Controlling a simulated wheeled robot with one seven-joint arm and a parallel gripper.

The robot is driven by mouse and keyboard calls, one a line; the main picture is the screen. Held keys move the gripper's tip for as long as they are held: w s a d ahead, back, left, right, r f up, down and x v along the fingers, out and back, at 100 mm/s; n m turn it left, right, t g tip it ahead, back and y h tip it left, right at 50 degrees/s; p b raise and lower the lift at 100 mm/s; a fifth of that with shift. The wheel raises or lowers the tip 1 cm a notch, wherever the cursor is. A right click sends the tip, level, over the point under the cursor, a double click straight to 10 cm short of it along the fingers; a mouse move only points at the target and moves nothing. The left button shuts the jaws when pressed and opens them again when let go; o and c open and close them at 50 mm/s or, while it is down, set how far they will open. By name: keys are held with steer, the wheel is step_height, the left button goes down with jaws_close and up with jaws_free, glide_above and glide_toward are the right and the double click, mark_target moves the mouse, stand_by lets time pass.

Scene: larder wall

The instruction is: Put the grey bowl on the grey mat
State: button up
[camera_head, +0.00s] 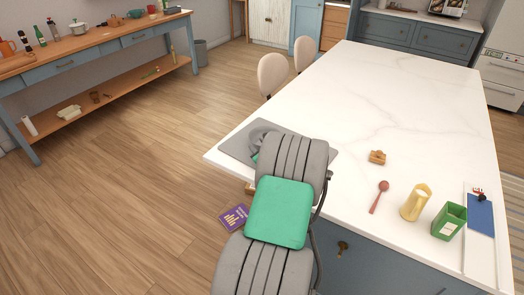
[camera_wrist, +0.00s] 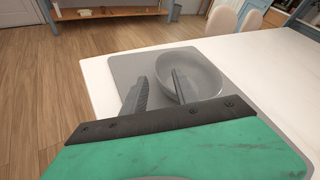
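The grey bowl (camera_wrist: 207,75) stands upright on the grey mat (camera_wrist: 128,68) in the wrist view, and looks empty. My gripper (camera_wrist: 160,88) is open at the bowl's near left side. One finger is outside the bowl and the other is over its inside, with the left rim between them and a gap showing. I cannot tell whether either finger touches the bowl. In the head view my arm hides most of the bowl (camera_head: 262,126) and much of the mat (camera_head: 236,148), which lies at the counter's left corner.
On the white counter (camera_head: 400,100) to the right are a small wooden item (camera_head: 377,157), a red spoon (camera_head: 379,196), a yellow jug (camera_head: 415,202), a green box (camera_head: 449,221) and a blue item (camera_head: 480,216). Two chairs (camera_head: 273,73) stand along the far left edge. The counter's middle is clear.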

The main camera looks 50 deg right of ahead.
steer(key=v, duration=0.5)
steer(key=shift+s+a+r+b, duration=0.1)
steer(key=shift+s+a+b, duration=0.05)
steer(key=shift+s+b, duration=0.15)
steer(key=shift+s+a+r, duration=0.15)
steer(key=shift+s+a, duration=0.05)
steer(key=shift+a, duration=0.05)
steer(key=w+a+r+n+g+y, duration=0.1)
steer(key=w+a+r+n+y, duration=0.15)
steer(key=a+n, duration=0.55)
steer(key=w+a+r+n+g+y, duration=0.15)
steer(key=w+a+n, duration=0.35)
steer(key=a, duration=0.6)
steer(key=w+a+r+n+g+y, duration=0.1)
steer(key=w+a+n+y, duration=0.1)
steer(key=a+n, duration=0.65)
steer(key=s+a+r+n+g, duration=0.1)
steer(key=s+a+n+g, duration=0.1)
steer(key=s+a+n, duration=0.5)
steer(key=s+a+r+n+g+y, duration=0.1)
steer(key=s+a+n+g, duration=0.1)
steer(key=s+a+n, duration=0.5)
steer(key=a+n, duration=0.2)
steer(key=a, duration=0.2)
steer(key=shift+a+r, duration=0.3)
steer(key=shift+a, duration=0.05)
